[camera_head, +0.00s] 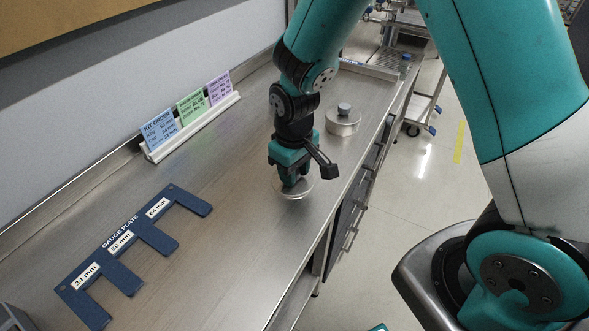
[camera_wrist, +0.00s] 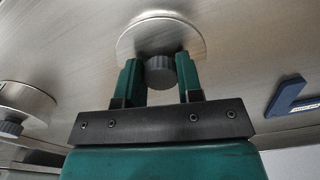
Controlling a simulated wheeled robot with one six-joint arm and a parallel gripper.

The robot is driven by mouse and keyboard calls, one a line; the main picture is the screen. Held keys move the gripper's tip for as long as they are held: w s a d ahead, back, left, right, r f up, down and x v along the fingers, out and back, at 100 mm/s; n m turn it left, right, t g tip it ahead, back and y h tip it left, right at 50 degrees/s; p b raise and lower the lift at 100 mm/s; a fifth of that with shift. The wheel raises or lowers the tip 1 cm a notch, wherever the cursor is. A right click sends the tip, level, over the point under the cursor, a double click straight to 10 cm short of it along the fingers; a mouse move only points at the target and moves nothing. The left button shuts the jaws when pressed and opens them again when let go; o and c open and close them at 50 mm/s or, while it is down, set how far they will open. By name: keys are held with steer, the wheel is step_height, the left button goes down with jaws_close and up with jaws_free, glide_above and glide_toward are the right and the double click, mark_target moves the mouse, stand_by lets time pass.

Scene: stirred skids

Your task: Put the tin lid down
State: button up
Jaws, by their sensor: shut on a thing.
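The tin lid is a round silvery disc with a dark grey knob; it shows under my gripper in the head view (camera_head: 304,193) and in the wrist view (camera_wrist: 160,30). My gripper (camera_head: 292,183) points down over the metal counter (camera_head: 240,230), near its right edge. In the wrist view my gripper's two green fingers (camera_wrist: 160,68) stand on either side of the knob and are shut on it. The lid is level and at or very close to the counter top; I cannot tell whether it touches. The fingers hide part of the lid in the head view.
A round tin with a knobbed lid (camera_head: 342,122) stands farther back on the counter. A blue gauge plate (camera_head: 128,268) with several slots lies at the front left. A rail of order cards (camera_head: 192,127) stands along the wall. Bare counter lies between plate and lid.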

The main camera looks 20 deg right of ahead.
steer(key=shift+f, duration=0.1)
steer(key=o, duration=0.9)
step_height(320, 180, up, 12)
steer(key=r, duration=0.1)
steer(key=s+a+r+y, duration=0.1)
steer(key=s+r, duration=0.1)
steer(key=s, duration=0.4)
steer(key=s+a+r+n+y, duration=0.1)
steer(key=s+a+r, duration=0.1)
steer(key=s, duration=0.4)
steer(key=s+a+r+n+y, duration=0.1)
steer(key=s+r+y, duration=0.1)
steer(key=s, duration=0.4)
steer(key=shift+s+a+r, duration=0.1)
steer(key=shift+a+r, duration=0.1)
steer(key=shift+r, duration=0.25)
steer(key=shift+s+a+r, duration=0.1)
steer(key=shift+a+r, duration=0.05)
steer(key=shift+r, duration=0.3)
steer(key=shift+w, duration=0.1)
